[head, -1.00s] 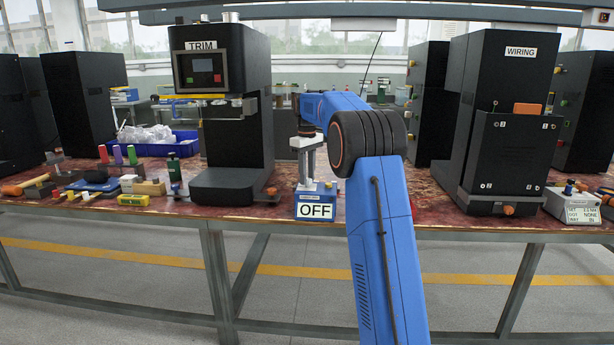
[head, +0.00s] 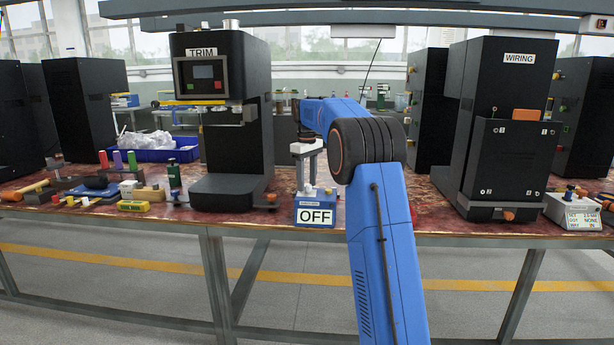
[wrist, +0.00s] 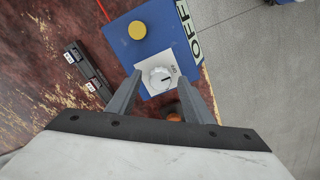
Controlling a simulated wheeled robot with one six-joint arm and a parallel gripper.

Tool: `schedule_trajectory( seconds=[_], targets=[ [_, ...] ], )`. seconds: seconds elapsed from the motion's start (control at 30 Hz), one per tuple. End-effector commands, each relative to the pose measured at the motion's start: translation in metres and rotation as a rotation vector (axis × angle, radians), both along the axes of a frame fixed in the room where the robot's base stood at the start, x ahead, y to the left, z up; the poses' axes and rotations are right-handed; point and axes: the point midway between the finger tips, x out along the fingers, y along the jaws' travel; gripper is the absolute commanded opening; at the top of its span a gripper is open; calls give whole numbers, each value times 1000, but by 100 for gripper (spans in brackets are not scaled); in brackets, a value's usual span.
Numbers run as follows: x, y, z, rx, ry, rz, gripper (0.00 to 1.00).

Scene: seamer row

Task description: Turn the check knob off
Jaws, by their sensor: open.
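The check knob (wrist: 160,78) is a round white knob with a dark pointer line, on a white plate on a blue box. In the wrist view it lies just beyond and between the fingertips of my gripper (wrist: 158,88), which is open. I cannot tell whether the fingers touch the plate. The blue box (head: 314,203) stands at the table's front edge in the head view, with a sign (head: 315,217) reading OFF. My gripper (head: 307,150) points down above the box there. The small lettering by the knob is too small to read.
A yellow round button (wrist: 137,30) sits on the same box, and a dark bar-shaped part (wrist: 88,72) lies beside it. The black TRIM machine (head: 232,125) stands close on the left, the WIRING machine (head: 505,130) farther right.

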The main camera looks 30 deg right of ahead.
Motion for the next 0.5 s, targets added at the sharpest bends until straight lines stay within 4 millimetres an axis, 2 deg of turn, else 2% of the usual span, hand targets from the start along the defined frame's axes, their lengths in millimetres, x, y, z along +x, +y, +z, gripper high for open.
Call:
schedule_trajectory(
  seconds=[0.17,0.5],
  targets=[
    [1,0,14,-1,-3,0,46],
    [1,0,78,-1,-4,0,46]
  ],
)
